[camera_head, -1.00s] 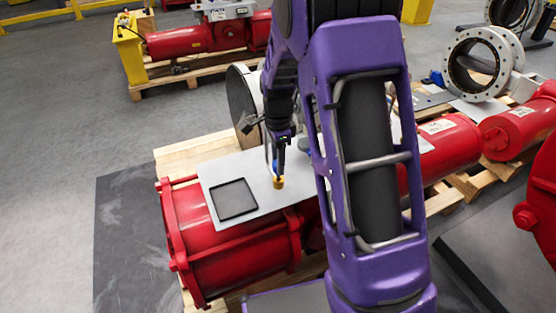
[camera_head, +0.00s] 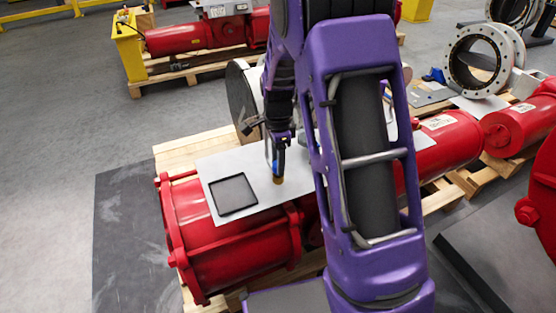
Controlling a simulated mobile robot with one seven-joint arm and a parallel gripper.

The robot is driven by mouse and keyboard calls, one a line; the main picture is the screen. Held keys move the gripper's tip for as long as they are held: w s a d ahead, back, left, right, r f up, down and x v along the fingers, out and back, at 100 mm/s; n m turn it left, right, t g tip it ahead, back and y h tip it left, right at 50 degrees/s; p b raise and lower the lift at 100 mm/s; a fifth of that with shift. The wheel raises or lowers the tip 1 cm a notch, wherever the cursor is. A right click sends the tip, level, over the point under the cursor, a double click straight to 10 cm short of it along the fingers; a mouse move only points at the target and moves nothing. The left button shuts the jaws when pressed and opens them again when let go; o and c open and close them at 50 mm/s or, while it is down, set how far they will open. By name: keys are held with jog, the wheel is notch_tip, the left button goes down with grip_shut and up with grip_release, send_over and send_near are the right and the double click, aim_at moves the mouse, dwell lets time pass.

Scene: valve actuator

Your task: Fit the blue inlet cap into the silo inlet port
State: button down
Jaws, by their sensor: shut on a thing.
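My gripper (camera_head: 278,174) points down over the grey plate (camera_head: 260,160) that lies on the red actuator cylinder. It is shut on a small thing. A blue patch, which looks like the blue inlet cap (camera_head: 275,168), shows at the fingers, mostly hidden by them. A small brass-brown piece (camera_head: 278,180) is at the fingertips, just above or touching the plate. I cannot tell whether it is separate from the held thing. I cannot make out the silo inlet port.
A shallow black square tray (camera_head: 234,194) lies on the plate left of my gripper. The red cylinder (camera_head: 225,255) rests on a wooden pallet. My purple arm hides the area to the right. A white flanged ring (camera_head: 482,62) and more red cylinders stand beyond.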

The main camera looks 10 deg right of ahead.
jog(key=shift+f+b, duration=0.3)
jog(key=shift+f, duration=0.25)
jog(key=shift+c, duration=1.9)
grip_release()
jog(key=shift+r, duration=0.1)
notch_tip(320, 180, up, 17)
jog(key=p, duration=0.3)
jog(key=shift+r, duration=0.2)
